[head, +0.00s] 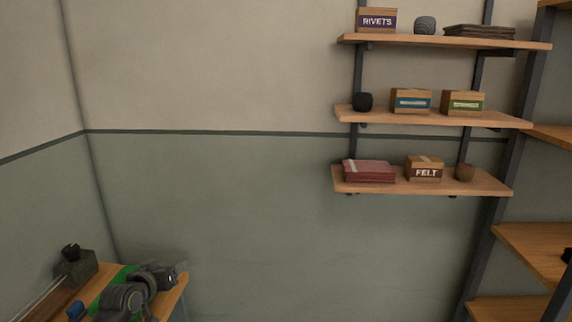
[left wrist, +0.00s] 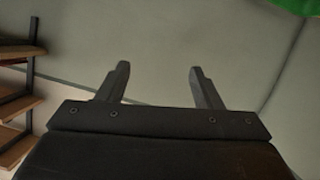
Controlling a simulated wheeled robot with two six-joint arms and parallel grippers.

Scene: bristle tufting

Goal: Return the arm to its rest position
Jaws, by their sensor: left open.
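My left arm shows low at the left of the head view, over a wooden workbench. Its gripper (head: 172,277) is dark grey and small in that view. In the left wrist view the two dark fingers of the left gripper (left wrist: 159,72) stand wide apart. Nothing is between them; only the plain wall shows behind. My right gripper is in neither view.
The wooden bench (head: 101,274) carries a dark block-like item (head: 76,268), a green surface (head: 104,288) and a blue object (head: 76,311). Wall shelves (head: 440,117) hold boxes and yarn-like balls. A shelving rack (head: 535,238) stands right. The wall between is bare.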

